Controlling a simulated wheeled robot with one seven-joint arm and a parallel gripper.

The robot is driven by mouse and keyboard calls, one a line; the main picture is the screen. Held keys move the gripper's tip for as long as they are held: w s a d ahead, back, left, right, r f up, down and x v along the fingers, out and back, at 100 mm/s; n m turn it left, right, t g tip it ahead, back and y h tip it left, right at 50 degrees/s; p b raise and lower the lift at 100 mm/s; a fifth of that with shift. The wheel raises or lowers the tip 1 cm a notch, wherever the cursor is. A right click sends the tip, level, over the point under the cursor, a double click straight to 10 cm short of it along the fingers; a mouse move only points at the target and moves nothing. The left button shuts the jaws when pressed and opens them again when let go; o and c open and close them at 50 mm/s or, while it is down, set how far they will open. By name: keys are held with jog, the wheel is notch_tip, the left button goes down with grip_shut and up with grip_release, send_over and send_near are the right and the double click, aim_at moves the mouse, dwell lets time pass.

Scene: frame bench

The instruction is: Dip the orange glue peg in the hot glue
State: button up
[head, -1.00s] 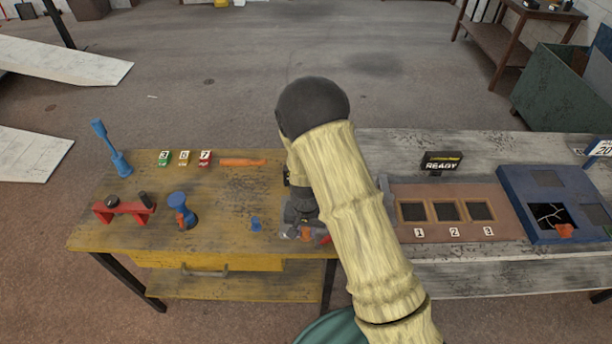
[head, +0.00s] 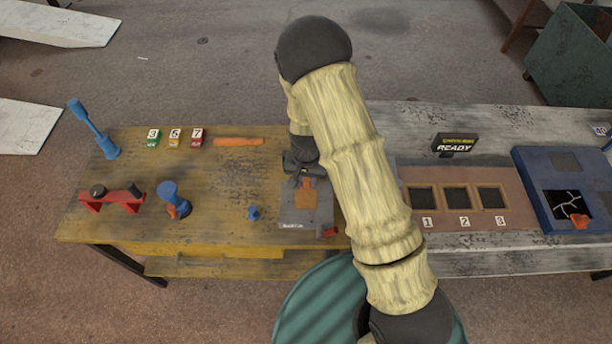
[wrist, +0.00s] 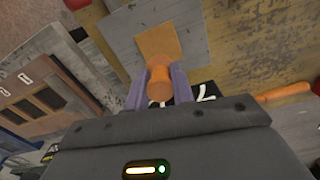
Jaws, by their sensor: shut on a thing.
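My gripper (wrist: 157,80) is shut on the orange glue peg (wrist: 159,84), which stands between the two purple-grey fingers in the wrist view. In the head view the peg (head: 308,182) shows only as a small orange bit under my dark gripper (head: 305,180). A flat orange square (head: 306,199), which may be the hot glue, lies on a grey plate (head: 290,216) at the right end of the yellow bench. The square also shows just beyond the peg in the wrist view (wrist: 159,41). I cannot tell whether the peg touches it.
A small blue peg (head: 253,213), a blue stand (head: 170,198), a red rack (head: 112,198) and an orange rod (head: 238,142) are on the yellow bench. A grey bench to the right holds a READY sign (head: 454,144) and a blue box (head: 545,205). The bench middle is clear.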

aim_at(306, 188)
jog(key=shift+s, duration=0.15)
jog(key=shift+f+b, duration=2.35)
jog(key=shift+f, duration=0.75)
jog(key=shift+s+a, duration=0.1)
jog(key=shift+f, duration=0.4)
jog(key=shift+r, duration=0.15)
jog(key=shift+r+p, duration=2.4)
jog(key=shift+r, duration=1)
